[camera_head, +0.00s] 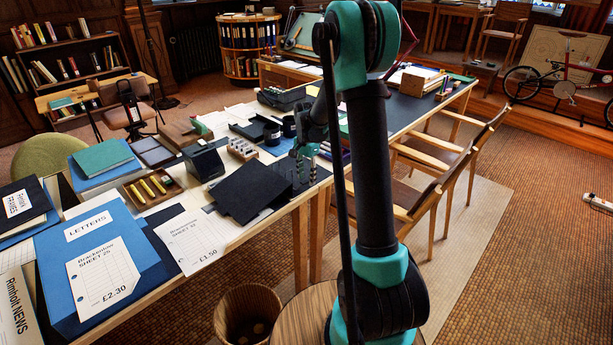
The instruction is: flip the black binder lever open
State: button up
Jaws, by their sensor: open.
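A black, flat, binder-like thing (247,194) lies at the near right end of the cluttered desk, slightly askew. I cannot make out a lever on it. My gripper (304,172) hangs from my teal and black arm, just right of the black thing and above the desk edge. Its fingers point down and look apart, with nothing seen between them. They are small and dark here, and my arm covers part of the area to their right.
A small dark box (204,161) and a wooden tray with yellow pieces (152,187) stand left of the black thing. A blue LETTERS folder (100,262) lies at the front left. A round bin (248,312) stands below the desk. Wooden chairs (432,190) line the right side.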

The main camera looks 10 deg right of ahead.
grip_shut()
jog(key=shift+a+r, duration=0.1)
jog(key=t+h, duration=0.1)
jog(key=s+a+r+t+h, duration=0.1)
jog(key=h, duration=0.1)
jog(key=a+t+h, duration=0.1)
jog(key=shift+s+a+r, duration=0.1)
jog(key=shift+s+r, duration=0.15)
jog(key=shift+r, duration=0.1)
jog(key=shift+s+a+r+t+h, duration=0.1)
jog(key=shift+s+a+t+h, duration=0.1)
jog(key=shift+a+t+h, duration=0.3)
jog(key=shift+s+a+r+t+h, duration=0.1)
jog(key=shift+s+t+h, duration=0.1)
jog(key=shift+h, duration=0.5)
jog(key=shift+s+a+t+h, duration=0.25)
jog(key=shift+a+t+h, duration=0.15)
jog(key=shift+h, duration=0.25)
jog(key=shift+s+a+t+h, duration=0.25)
jog(key=shift+t+h, duration=0.15)
jog(key=shift+h, duration=0.25)
